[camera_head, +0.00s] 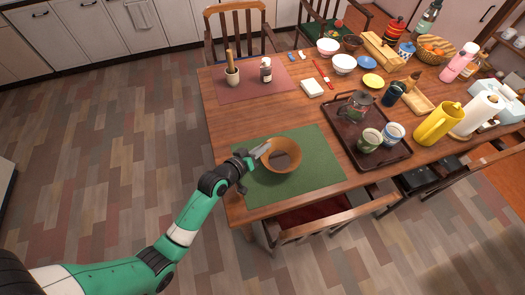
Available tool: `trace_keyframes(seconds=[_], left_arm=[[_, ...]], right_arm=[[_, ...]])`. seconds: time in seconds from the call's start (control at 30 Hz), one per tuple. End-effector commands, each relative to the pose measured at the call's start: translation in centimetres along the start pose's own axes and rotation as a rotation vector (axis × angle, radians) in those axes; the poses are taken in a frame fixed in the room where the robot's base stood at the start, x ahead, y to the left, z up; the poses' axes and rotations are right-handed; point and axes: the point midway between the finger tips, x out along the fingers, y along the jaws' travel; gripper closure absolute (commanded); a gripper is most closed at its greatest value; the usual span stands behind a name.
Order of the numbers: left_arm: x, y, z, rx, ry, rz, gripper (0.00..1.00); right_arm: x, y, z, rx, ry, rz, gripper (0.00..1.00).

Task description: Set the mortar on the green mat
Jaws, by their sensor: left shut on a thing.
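My left gripper (261,151) is shut on the mortar's left rim. Its arm reaches in from the lower left, and its wrist is over the mat's left edge. My right gripper is not in view.
A dark tray (345,130) with a glass pot and two cups stands right of the mat. Behind, a pink mat (250,88) bears a pot with wooden sticks (232,76) and a bottle (266,70).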

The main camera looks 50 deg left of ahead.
Motion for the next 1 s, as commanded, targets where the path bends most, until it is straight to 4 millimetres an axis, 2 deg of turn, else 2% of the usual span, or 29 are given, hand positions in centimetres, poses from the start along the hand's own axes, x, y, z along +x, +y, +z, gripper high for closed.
trace_keyframes(seconds=[0.03, 0.37, 0.4, 0.53, 0.57, 0.87, 1.0], left_arm=[[0.3, -0.4, 0.5, -0.001, 0.004, 0.002, 1.00], [0.3, -0.4, 0.6, 0.000, 0.004, 0.002, 1.00], [0.3, -0.5, 0.6, 0.001, 0.002, 0.000, 0.84], [0.3, -0.4, 0.6, 0.001, 0.002, 0.000, 0.60], [0.3, -0.4, 0.6, 0.001, 0.002, 0.000, 0.59], [0.2, -0.3, 0.4, 0.001, 0.002, 0.001, 0.59], [-1.4, -0.2, 0.2, 0.001, 0.001, -0.002, 0.59]], right_arm=[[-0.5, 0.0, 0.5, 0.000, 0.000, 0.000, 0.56], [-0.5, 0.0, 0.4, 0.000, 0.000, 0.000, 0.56], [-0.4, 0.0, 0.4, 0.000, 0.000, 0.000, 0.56], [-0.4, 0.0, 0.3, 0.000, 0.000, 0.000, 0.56], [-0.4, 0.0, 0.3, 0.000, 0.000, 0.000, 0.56], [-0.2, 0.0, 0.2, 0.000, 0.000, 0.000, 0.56], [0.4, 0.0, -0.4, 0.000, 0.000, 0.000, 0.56]])
